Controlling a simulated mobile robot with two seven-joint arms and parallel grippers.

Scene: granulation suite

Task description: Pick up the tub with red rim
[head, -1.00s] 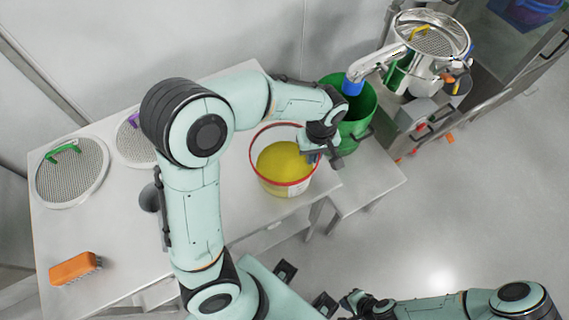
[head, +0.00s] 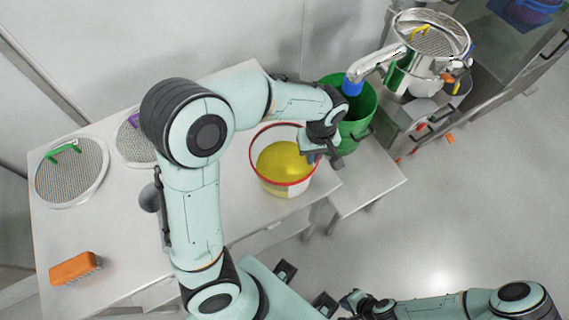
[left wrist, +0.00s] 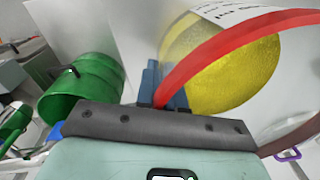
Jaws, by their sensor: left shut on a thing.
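The tub with red rim (head: 287,186) is a whitish, see-through tub holding yellow material, at the right end of the table in the head view. Its red rim also shows large in the left wrist view (left wrist: 215,50). My left gripper (head: 312,156) is at the right side of the tub, shut on its rim. In the left wrist view its blue fingers (left wrist: 163,88) straddle the red rim. Part of the rim is hidden by the gripper. My right gripper (head: 350,300) is low in the head view, away from the tub; its jaw opening is unclear.
A green bin (head: 358,128) stands close to the right of the tub, under a blue-ended spout (head: 353,86) of a steel sieving machine (head: 432,45). Two round sieves (head: 72,178) and an orange brush (head: 74,268) lie on the table (head: 125,225).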

